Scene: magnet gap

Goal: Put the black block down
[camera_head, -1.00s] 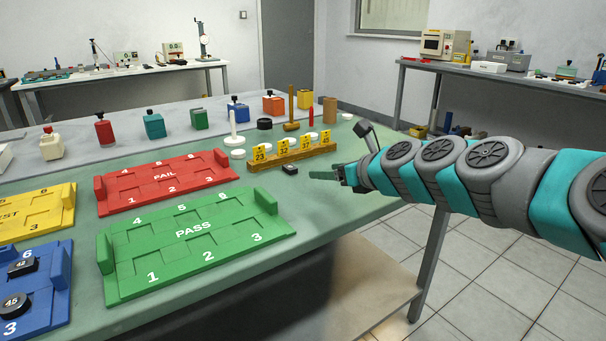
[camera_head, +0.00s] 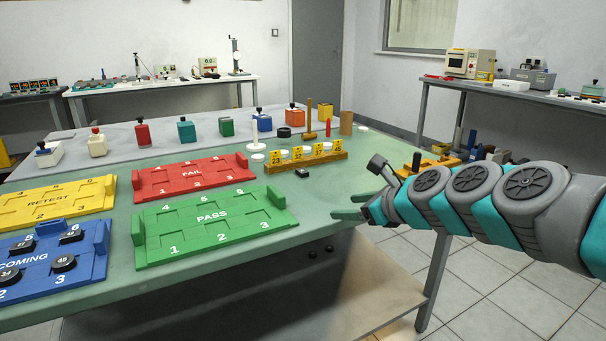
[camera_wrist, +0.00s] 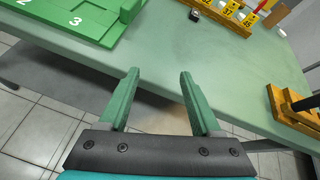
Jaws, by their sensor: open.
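A small black block (camera_head: 302,172) lies on the green table top (camera_head: 325,190), just in front of the yellow rack with number tags. It also shows at the top of the wrist view (camera_wrist: 194,15). My gripper (camera_head: 348,206) is at the table's right edge, to the right of the block and nearer to me, apart from it. In the wrist view my gripper (camera_wrist: 160,74) has its two green fingers spread, with nothing between them.
The yellow rack (camera_head: 330,158) holds several white discs behind number tags. The green PASS tray (camera_head: 165,250) and red FAIL tray (camera_head: 150,190) look empty. The blue INCOMING tray (camera_head: 85,268) holds several black pieces. Bare table lies between block and gripper.

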